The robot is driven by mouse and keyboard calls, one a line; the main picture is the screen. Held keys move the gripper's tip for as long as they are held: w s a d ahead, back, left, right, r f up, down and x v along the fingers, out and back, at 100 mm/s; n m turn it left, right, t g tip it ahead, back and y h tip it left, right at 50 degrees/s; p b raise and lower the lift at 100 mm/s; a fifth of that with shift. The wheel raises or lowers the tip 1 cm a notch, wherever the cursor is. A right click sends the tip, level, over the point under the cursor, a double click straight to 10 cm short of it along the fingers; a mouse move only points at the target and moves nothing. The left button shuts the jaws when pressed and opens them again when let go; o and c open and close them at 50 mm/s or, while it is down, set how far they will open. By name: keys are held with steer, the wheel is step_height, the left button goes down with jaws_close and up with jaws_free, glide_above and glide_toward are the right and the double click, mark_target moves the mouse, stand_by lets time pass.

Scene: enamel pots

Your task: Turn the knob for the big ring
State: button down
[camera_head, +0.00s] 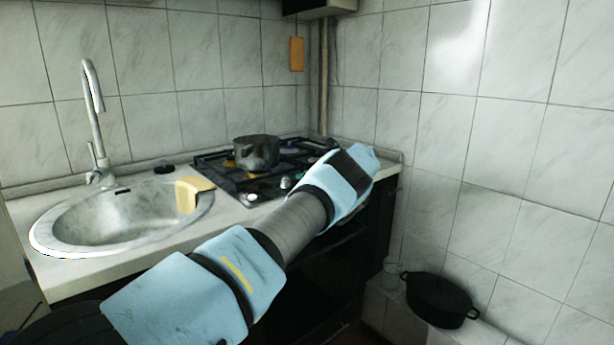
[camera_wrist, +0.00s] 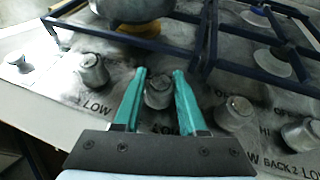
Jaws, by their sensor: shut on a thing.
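In the wrist view my gripper (camera_wrist: 159,76) has its two teal fingers on either side of a grey round knob (camera_wrist: 158,92) on the hob's front panel, and it is shut on this knob. More grey knobs stand in the same row: one to the left (camera_wrist: 92,72), one to the right (camera_wrist: 235,113) and one further right (camera_wrist: 300,134). Printed words such as LOW, HI and BACK 2 show on the panel; my gripper covers some print near the held knob. Which ring the held knob serves I cannot read. In the head view my arm hides the gripper and the held knob.
A metal pot (camera_head: 257,152) stands on the hob's (camera_head: 222,178) dark grates, behind the knobs; its base also shows in the wrist view (camera_wrist: 130,8). A sink (camera_head: 120,218) with a yellow cloth-like item (camera_head: 193,192) lies left. A black pot (camera_head: 440,299) sits low at right.

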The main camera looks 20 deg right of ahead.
steer(key=shift+c, duration=2.3)
jaws_free()
steer(key=shift+d, duration=0.1)
steer(key=b+v, duration=0.2)
steer(key=v, duration=0.7)
steer(key=shift+s, duration=0.1)
steer(key=shift+s+d+r, duration=0.35)
steer(key=shift+s+d, duration=0.1)
steer(key=shift+o, duration=0.2)
